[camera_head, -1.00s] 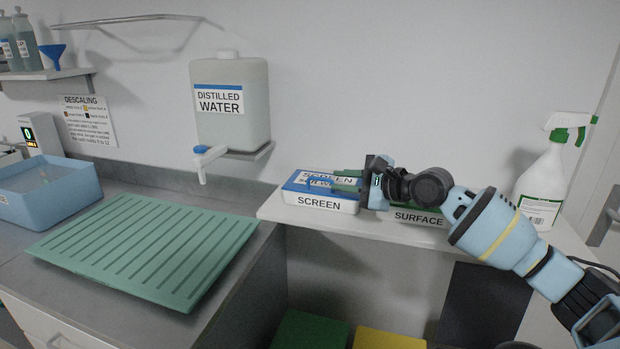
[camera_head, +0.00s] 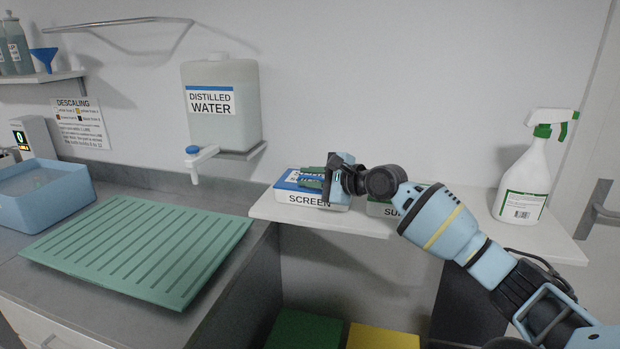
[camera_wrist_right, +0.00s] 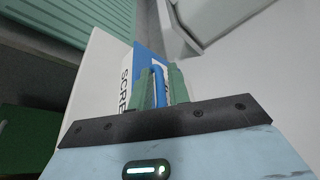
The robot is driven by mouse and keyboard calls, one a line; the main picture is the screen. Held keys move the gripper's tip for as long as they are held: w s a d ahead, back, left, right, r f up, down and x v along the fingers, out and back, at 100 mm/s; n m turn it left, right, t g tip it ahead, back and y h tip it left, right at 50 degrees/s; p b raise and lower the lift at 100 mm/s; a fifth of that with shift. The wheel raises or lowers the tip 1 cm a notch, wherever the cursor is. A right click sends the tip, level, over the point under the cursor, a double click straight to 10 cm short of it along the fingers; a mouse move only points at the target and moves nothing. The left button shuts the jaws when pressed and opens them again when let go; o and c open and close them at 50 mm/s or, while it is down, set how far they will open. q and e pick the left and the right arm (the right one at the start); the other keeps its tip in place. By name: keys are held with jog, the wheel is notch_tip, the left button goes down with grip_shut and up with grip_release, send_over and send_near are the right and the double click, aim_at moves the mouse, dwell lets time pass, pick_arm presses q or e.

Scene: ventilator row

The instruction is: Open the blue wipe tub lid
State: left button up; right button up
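The blue wipe tub (camera_head: 306,197), a white box labelled SCREEN with a blue lid (camera_head: 289,180), sits on the white shelf. The lid looks closed. My right gripper (camera_head: 311,177) reaches in from the right, low over the lid, and hides part of it. In the right wrist view, its two green fingers (camera_wrist_right: 161,88) stand on either side of an upright blue handle (camera_wrist_right: 158,86) on the lid. A narrow gap seems to show beside the handle, so the fingers look open around it; contact is unclear. My left gripper is out of view.
A green-lidded tub (camera_head: 382,208) stands right of the blue one, partly behind my arm. A distilled water container (camera_head: 222,110) with a tap (camera_head: 200,155) is above left. A spray bottle (camera_head: 525,180) stands at the shelf's right end. A green drain board (camera_head: 140,250) lies left.

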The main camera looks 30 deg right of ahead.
grip_shut()
jog(key=shift+r, duration=0.1)
dwell(0.3)
